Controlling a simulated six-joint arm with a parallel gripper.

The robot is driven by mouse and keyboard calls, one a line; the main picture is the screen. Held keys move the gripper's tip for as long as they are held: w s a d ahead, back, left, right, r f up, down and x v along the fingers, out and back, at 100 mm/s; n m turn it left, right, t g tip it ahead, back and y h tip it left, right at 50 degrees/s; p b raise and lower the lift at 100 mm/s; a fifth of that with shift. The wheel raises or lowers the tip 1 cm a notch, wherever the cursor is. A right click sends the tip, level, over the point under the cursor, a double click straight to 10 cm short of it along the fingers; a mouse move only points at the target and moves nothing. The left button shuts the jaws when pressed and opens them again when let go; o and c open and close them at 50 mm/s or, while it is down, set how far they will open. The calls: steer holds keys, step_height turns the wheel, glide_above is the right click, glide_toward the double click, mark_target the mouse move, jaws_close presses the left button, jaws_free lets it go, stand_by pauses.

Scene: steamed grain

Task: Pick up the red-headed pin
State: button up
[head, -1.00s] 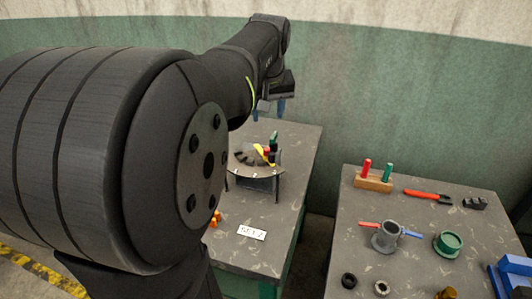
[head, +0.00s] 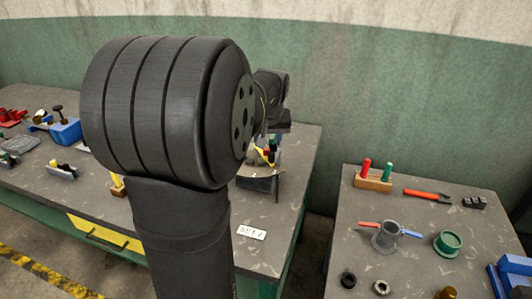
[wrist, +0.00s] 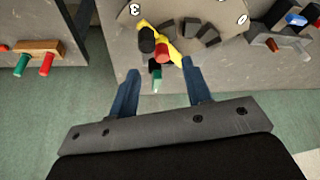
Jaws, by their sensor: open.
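A red-headed pin (head: 366,166) stands upright in a wooden block (head: 373,183) on the right bench, left of a green-headed pin (head: 388,172). In the wrist view the red-headed pin (wrist: 46,64) is at the far left, away from the fingers. My gripper (wrist: 160,70) is open, its two blue fingers apart. Beyond and between them is a cluster with a red part (wrist: 168,53), a green part (wrist: 157,76), a black knob (wrist: 147,40) and a yellow piece (wrist: 175,48), on a numbered grey plate. I cannot tell whether this red part is a pin. In the head view my arm hides the fingers.
A gap separates the benches. The left bench bears a "SET 2" label (head: 251,232) and several tools.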

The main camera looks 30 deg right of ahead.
mark_target(267, 150)
steer(key=x, duration=0.5)
steer(key=shift+w+r, duration=0.15)
steer(key=shift+w, duration=0.05)
jaws_close()
steer(key=shift+r, duration=0.2)
steer(key=shift+r, duration=0.3)
step_height(267, 150, up, 4)
steer(key=shift+s+d+f, duration=0.1)
steer(key=shift+s+f, duration=0.1)
steer(key=s+d+r, duration=0.4)
steer(key=s+r, duration=0.2)
steer(key=s, duration=0.4)
steer(key=shift+d+r, duration=0.25)
steer(key=shift+d, duration=0.05)
steer(key=shift+s, duration=0.1)
